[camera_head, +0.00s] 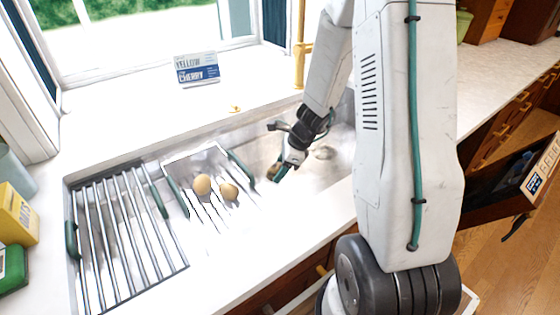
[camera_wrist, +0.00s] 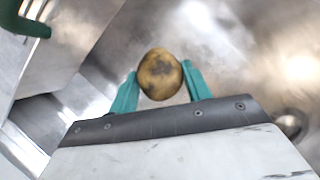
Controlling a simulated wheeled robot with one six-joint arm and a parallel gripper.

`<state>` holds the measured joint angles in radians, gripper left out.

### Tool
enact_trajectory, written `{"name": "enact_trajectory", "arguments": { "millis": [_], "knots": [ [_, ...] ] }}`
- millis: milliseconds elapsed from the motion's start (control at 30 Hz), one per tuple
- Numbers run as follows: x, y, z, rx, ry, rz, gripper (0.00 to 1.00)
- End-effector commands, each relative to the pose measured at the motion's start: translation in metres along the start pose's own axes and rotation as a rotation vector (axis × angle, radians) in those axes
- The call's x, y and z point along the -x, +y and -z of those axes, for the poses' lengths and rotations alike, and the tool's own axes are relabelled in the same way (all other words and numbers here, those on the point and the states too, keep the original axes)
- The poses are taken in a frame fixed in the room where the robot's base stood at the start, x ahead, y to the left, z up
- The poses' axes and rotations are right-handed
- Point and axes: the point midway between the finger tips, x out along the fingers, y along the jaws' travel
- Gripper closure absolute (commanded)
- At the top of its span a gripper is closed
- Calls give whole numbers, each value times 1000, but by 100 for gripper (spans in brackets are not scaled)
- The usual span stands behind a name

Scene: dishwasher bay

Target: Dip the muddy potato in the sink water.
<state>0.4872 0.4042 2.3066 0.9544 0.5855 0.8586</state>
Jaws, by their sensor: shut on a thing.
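The muddy potato (camera_wrist: 160,74) is round and yellow-brown with dark patches. My gripper (camera_wrist: 160,82) is shut on it, with one green finger on each side in the wrist view. In the head view my gripper (camera_head: 279,170) reaches down inside the metal sink (camera_head: 335,135), and only a small part of the potato shows between the fingers. The sink's bare metal lies around and below the potato. I cannot make out a water surface, or whether the potato touches water.
A barred drainer (camera_head: 118,238) with green handles lies further left. A blue-and-white box (camera_head: 196,69) stands on the windowsill counter. A gold tap (camera_head: 302,50) rises behind the sink.

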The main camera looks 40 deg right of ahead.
Motion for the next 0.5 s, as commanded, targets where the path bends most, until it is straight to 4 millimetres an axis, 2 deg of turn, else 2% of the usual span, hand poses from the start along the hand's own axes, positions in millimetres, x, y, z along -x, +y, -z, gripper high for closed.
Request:
{"name": "enact_trajectory", "arguments": {
  "millis": [500],
  "knots": [
    [-47,0,24,-2,0,-2,77]
  ]
}}
